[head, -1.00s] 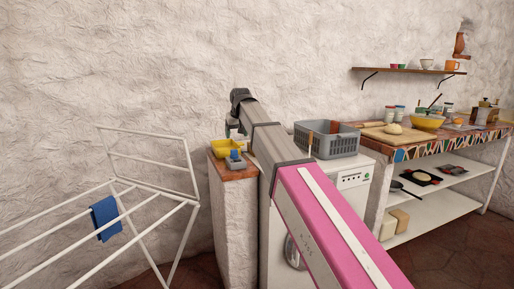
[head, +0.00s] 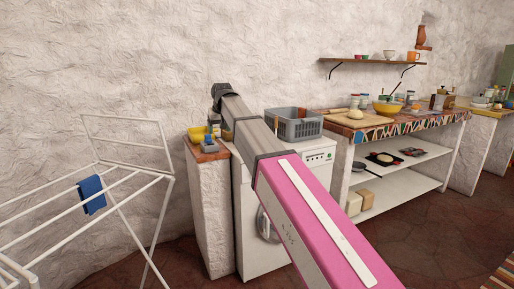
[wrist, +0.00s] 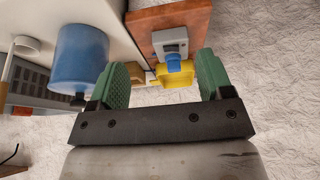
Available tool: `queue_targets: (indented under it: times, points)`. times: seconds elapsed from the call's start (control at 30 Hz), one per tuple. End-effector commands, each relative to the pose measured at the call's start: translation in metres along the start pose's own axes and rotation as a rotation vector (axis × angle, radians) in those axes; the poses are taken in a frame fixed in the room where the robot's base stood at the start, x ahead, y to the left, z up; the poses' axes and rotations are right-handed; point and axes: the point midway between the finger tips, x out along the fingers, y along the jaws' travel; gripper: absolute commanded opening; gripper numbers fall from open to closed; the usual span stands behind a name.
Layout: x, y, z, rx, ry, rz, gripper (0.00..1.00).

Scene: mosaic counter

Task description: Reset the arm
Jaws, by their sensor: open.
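My arm reaches out from the lower right of the head view, over the white washing machine (head: 285,215). My gripper (head: 215,120) is at its far end, small and partly hidden, near the wood-topped pillar (head: 195,158). In the wrist view my gripper (wrist: 164,78) has its two green pads wide apart with nothing held between them. Beyond the pads are a yellow container (wrist: 177,77) and a grey item with a blue part (wrist: 170,42), by the wooden top (wrist: 183,18).
A grey basket (head: 294,129) stands on the washing machine. A blue cylinder (wrist: 80,58) is left of the pads in the wrist view. A drying rack (head: 122,122) with a blue cloth (head: 91,194) stands left. A mosaic counter (head: 400,128) with bowls and jars is right; a wall shelf (head: 375,62) hangs above.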

Motion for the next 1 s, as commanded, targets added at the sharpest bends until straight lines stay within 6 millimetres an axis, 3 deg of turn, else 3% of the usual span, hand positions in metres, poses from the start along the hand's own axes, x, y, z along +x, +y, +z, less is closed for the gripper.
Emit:
queue_targets:
  times: [0.37,0.57,0.67,1.0]
  points:
    - [0.044,0.033,0.042,0.04,-0.035,0.014,0.73]
    - [0.081,0.061,0.083,0.076,-0.069,0.026,0.73]
    - [0.105,0.08,0.115,0.103,-0.093,0.034,0.73]
    - [0.189,0.149,0.259,0.219,-0.195,0.062,0.73]
